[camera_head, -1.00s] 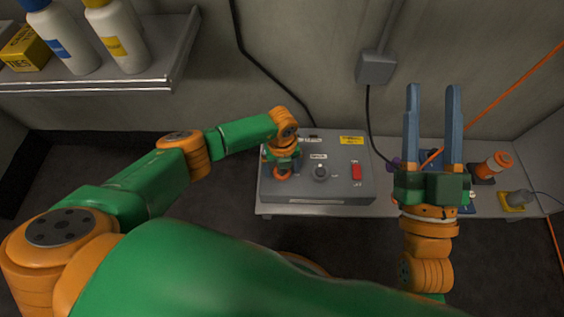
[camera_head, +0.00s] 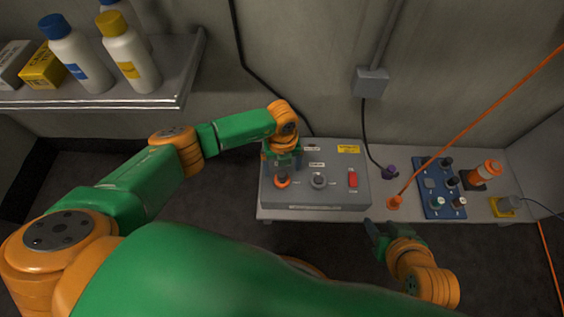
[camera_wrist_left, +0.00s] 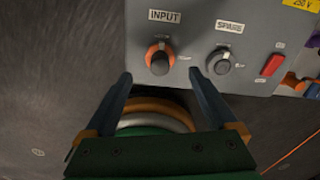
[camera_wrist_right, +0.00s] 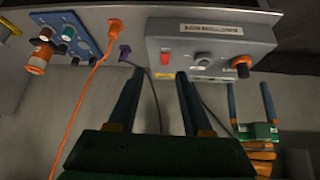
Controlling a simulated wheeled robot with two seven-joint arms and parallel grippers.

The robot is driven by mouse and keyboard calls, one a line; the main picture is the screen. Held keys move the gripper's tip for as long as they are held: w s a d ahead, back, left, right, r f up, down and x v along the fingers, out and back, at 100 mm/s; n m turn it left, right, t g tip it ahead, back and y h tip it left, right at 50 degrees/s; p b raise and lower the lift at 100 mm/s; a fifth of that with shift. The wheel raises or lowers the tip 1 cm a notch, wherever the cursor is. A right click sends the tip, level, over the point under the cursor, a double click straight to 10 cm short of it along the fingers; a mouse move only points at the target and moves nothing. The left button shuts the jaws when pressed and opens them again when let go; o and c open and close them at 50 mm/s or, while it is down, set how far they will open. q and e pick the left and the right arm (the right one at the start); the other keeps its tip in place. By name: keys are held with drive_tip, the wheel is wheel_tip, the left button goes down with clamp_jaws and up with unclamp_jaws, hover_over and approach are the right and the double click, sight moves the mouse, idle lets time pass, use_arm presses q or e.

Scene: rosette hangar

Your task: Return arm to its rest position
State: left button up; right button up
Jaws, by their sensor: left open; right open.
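My left gripper (camera_head: 285,164) is open and empty, over the left part of the grey control box. Its fingers (camera_wrist_left: 162,77) straddle the line to the orange-ringed knob (camera_wrist_left: 159,58) under the INPUT label; I cannot tell how far short of the knob they are. My right gripper (camera_head: 376,236) is open and empty, low in front of the table's front edge, right of the box. In the right wrist view its fingers (camera_wrist_right: 159,75) have nothing between them. The left gripper also shows there (camera_wrist_right: 250,108), at the right.
The grey control box (camera_head: 330,184) carries a spare knob (camera_head: 319,180) and a red switch (camera_head: 352,179). A blue panel (camera_head: 436,183), an orange plug (camera_head: 394,202) with a taut cable and a purple plug (camera_head: 389,172) lie to its right. A shelf (camera_head: 120,101) with bottles is at the upper left.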

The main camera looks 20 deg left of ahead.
use_arm(q)
drive_tip(key=shift+r, duration=0.15)
use_arm(e)
drive_tip(key=shift+s+d+f+g, duration=0.15)
drive_tip(key=shift+s+f+g, duration=0.25)
drive_tip(key=shift+s, duration=0.15)
